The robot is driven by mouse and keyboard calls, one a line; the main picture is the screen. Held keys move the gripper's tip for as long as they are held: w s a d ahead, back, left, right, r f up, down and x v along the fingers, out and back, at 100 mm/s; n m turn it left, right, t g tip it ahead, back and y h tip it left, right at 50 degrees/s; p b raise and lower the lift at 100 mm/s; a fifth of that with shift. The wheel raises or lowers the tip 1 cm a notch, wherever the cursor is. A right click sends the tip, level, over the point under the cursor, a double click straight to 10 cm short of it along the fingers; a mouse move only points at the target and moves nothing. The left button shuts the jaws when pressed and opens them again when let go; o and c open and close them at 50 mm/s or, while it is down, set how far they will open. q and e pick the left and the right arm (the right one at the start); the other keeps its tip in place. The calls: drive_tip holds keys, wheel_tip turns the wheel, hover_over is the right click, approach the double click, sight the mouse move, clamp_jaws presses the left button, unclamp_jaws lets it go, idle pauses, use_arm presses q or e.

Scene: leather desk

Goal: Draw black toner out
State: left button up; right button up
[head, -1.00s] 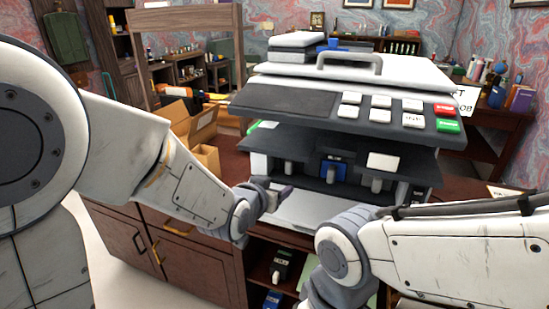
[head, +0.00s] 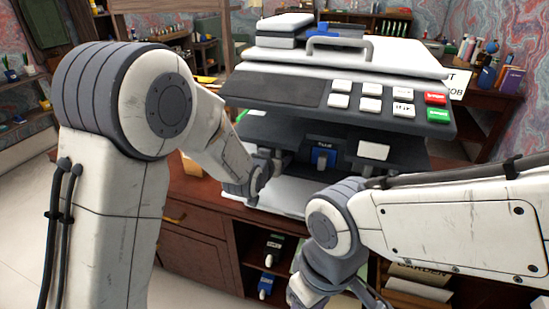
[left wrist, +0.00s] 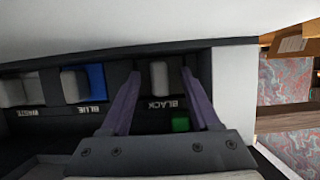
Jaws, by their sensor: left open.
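The printer (head: 340,90) stands on the desk with its front open. My left gripper (left wrist: 161,74) is open, one finger on each side of that handle; contact cannot be told. In the head view my left gripper (head: 272,165) is at the left of the printer's opening and partly hides the black toner. My right gripper (head: 322,290) is low at the front, its fingers unclear.
A small green block (left wrist: 181,123) shows near the BLACK label. Spare cartridges, one black (head: 273,250) and one blue (head: 265,287), are on shelves below.

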use_arm(q)
drive_tip(key=shift+c, duration=0.3)
clamp_jaws()
drive_tip(key=shift+s+d, duration=0.1)
idle(2.8)
